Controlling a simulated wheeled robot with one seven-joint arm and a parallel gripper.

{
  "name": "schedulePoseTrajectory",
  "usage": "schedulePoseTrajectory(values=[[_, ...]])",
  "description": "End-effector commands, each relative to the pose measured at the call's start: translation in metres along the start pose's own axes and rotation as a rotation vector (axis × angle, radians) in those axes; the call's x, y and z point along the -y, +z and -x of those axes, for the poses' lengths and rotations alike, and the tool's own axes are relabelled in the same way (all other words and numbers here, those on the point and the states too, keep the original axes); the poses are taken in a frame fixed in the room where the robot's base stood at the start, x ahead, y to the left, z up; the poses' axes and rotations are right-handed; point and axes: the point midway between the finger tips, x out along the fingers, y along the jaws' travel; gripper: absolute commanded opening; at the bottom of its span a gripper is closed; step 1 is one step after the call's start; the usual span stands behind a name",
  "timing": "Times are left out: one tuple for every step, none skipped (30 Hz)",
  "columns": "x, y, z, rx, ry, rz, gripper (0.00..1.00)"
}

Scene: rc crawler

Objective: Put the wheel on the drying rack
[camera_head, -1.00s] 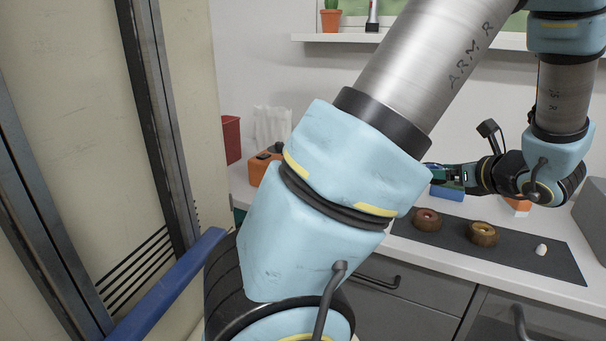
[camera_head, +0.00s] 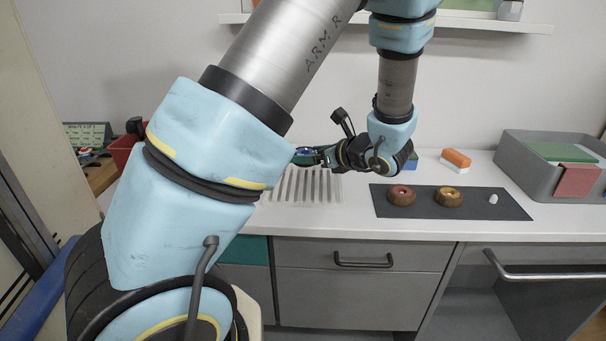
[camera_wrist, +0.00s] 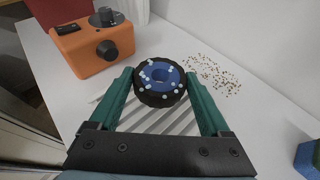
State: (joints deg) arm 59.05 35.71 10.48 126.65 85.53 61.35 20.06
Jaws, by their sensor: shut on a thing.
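My gripper (camera_wrist: 160,88) has green fingers shut on a black tyre with a blue hub, the wheel (camera_wrist: 160,76). Whitish drops or suds dot the wheel. The white slatted drying rack (camera_wrist: 172,122) lies below the wheel in the wrist view, on the counter. In the head view my gripper (camera_head: 305,156) is above the rack (camera_head: 310,188), whose left part is hidden behind my arm. The wheel is mostly hidden there. I cannot tell the exact gap between wheel and slats.
A dark mat (camera_head: 510,210) holds a red-hubbed wheel (camera_head: 402,196), a yellow-hubbed wheel (camera_head: 448,197) and a small white piece (camera_head: 493,199). An orange box (camera_wrist: 92,50) and brown specks (camera_wrist: 215,76) are beyond the rack.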

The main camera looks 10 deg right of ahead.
Motion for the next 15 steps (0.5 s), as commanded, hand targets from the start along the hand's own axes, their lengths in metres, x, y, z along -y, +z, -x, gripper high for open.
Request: schedulePoseTrajectory(values=[[-0.001, -0.006, -0.003, 0.000, 0.002, -0.003, 0.27], [-0.001, -0.009, -0.004, -0.001, 0.002, -0.002, 0.27], [0.000, -0.012, -0.005, 0.000, 0.001, -0.001, 0.27], [0.000, -0.013, -0.006, -0.001, 0.001, 0.000, 0.27], [0.000, -0.015, -0.006, 0.000, 0.001, 0.000, 0.27], [0.000, -0.018, -0.008, -0.001, 0.001, 0.000, 0.27], [0.000, -0.021, -0.009, -0.001, 0.001, -0.002, 0.27], [0.000, -0.025, -0.010, -0.001, 0.001, -0.003, 0.27], [0.000, -0.031, -0.013, -0.001, 0.001, -0.004, 0.27], [-0.001, -0.035, -0.014, -0.001, 0.001, -0.004, 0.27], [0.000, -0.038, -0.016, -0.001, 0.001, -0.003, 0.27], [-0.001, -0.043, -0.018, 0.000, 0.002, -0.004, 0.27], [0.000, -0.046, -0.019, 0.000, 0.001, -0.002, 0.27], [0.000, -0.049, -0.020, 0.000, 0.001, -0.002, 0.27], [0.000, -0.051, -0.021, 0.000, 0.001, -0.002, 0.27]])
